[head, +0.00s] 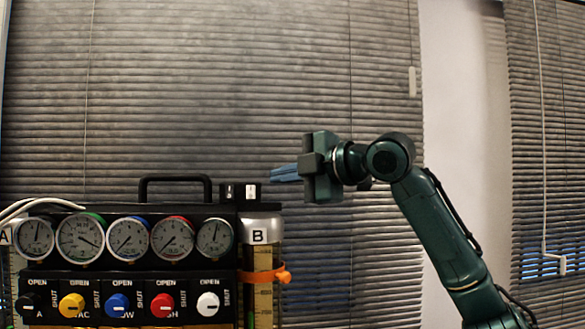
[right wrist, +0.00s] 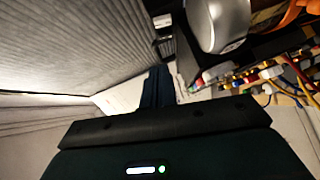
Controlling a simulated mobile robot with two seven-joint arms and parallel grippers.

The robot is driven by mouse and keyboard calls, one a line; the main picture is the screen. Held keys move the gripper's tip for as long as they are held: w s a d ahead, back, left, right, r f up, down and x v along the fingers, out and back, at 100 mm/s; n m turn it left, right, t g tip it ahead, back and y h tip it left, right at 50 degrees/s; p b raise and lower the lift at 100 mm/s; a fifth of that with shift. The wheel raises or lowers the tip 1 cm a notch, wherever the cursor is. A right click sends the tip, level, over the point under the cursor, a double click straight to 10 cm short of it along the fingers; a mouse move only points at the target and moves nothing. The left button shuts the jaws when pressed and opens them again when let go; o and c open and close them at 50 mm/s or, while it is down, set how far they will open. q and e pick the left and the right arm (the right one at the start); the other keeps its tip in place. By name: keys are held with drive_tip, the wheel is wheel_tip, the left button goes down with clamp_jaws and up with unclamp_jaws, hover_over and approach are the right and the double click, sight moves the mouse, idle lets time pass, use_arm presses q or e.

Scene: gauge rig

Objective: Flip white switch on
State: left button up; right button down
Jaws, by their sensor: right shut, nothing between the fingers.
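The gauge rig (head: 125,268) stands at the lower left of the head view. On its top right corner sit two small switches side by side, a black one (head: 227,191) and a white one (head: 251,190). The white one is small, and I cannot tell its on or off position. My right gripper (head: 273,174) comes in from the right with its blue fingers shut and empty. Its tips are just right of and slightly above the white switch, apart from it in the picture. The shut fingers also show in the right wrist view (right wrist: 158,75). My left gripper is out of view.
A black carry handle (head: 175,181) rises from the rig top, left of the switches. Cylinder B (head: 261,230) with a silver cap and orange clamp (head: 265,275) stands below the fingers. Several gauges and coloured knobs cover the front. Blinds hang behind; space above the rig is clear.

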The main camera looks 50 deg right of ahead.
sight(251, 192)
drive_tip(key=w, duration=0.2)
drive_tip(key=w+p, duration=0.1)
drive_tip(key=w, duration=0.1)
drive_tip(key=w+p, duration=0.1)
drive_tip(key=w, duration=0.1)
drive_tip(key=shift+a+f, duration=0.3)
drive_tip(key=w+d, duration=0.1)
drive_tip(key=w+d+f, duration=0.1)
drive_tip(key=shift+w+d, duration=0.3)
drive_tip(key=shift+w, duration=0.1)
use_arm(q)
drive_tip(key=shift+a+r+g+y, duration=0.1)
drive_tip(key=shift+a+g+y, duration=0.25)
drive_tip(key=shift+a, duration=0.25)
